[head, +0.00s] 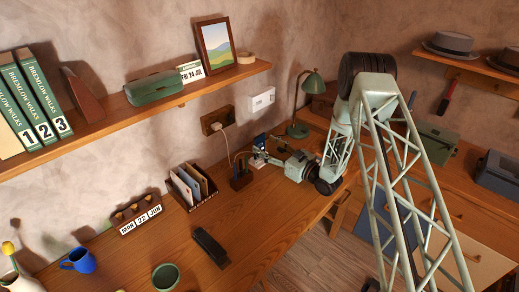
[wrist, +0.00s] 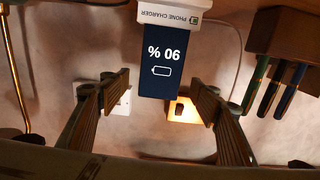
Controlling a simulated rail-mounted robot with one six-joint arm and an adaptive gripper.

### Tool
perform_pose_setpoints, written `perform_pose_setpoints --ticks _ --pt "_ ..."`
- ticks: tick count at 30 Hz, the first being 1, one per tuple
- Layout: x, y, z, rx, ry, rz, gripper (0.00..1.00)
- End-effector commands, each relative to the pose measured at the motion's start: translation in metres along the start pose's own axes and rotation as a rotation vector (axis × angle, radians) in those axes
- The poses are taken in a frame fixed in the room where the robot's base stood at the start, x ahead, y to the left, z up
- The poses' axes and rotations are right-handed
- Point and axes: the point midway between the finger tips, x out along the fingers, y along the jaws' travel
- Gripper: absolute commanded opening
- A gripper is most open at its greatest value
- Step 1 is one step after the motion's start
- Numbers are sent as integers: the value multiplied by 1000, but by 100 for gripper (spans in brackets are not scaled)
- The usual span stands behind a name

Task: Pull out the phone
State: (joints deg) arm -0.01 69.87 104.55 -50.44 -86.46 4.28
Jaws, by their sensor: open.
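The phone (wrist: 161,60) has a dark blue screen with a battery symbol and "90 %", upside down in the wrist view. It sits in the white phone charger (wrist: 175,13), labelled "PHONE CHARGER". In the head view the phone (head: 260,140) is a small blue shape above the white charger (head: 257,164) on the desk by the wall, partly hidden by my gripper. My gripper (wrist: 160,82) is open, one finger on each side of the phone in the picture, with gaps between. Neither finger visibly touches the phone. It shows in the head view too (head: 264,153).
A wooden holder with pens (wrist: 283,45) stands close beside the charger; it shows left of my gripper in the head view (head: 241,178). A green lamp (head: 302,110) stands behind on the right. A letter rack (head: 192,187) is further left. A shelf (head: 150,105) runs above.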

Motion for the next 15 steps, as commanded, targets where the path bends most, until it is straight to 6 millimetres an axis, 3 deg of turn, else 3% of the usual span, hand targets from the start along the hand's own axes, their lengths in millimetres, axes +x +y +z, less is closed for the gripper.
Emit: perform_pose_setpoints --ticks 9,15 --pt "33 -1 1 0 0 -1 57" --pt "41 0 0 0 0 0 57"
